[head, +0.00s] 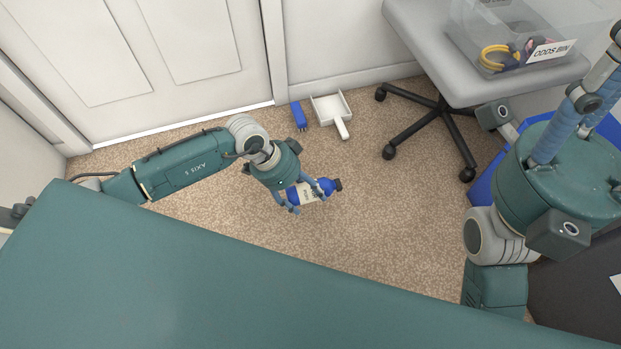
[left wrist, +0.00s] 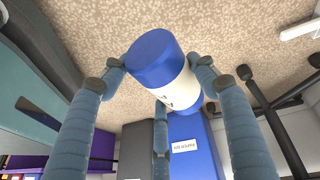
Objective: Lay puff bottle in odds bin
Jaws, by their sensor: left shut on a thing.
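The puff bottle (head: 307,192), blue and white with a dark cap, is held above the carpet in the head view. My left gripper (head: 305,196) is shut around it. In the left wrist view the bottle (left wrist: 157,62) lies between the blue fingers, its blue end towards the camera. The odds bin (head: 480,42) is a clear, labelled box on a grey chair seat at the upper right, apart from my left gripper. It holds a yellow ring and other small items. My right gripper (head: 580,112) is near the right edge, partly cut off; its opening is unclear.
The grey swivel chair (head: 420,30) stands on black castered legs. A white dustpan (head: 330,108) and a blue brush (head: 299,115) lie on the carpet by the door. A blue paper bin (left wrist: 190,135) shows in the left wrist view. Carpet between bottle and chair is clear.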

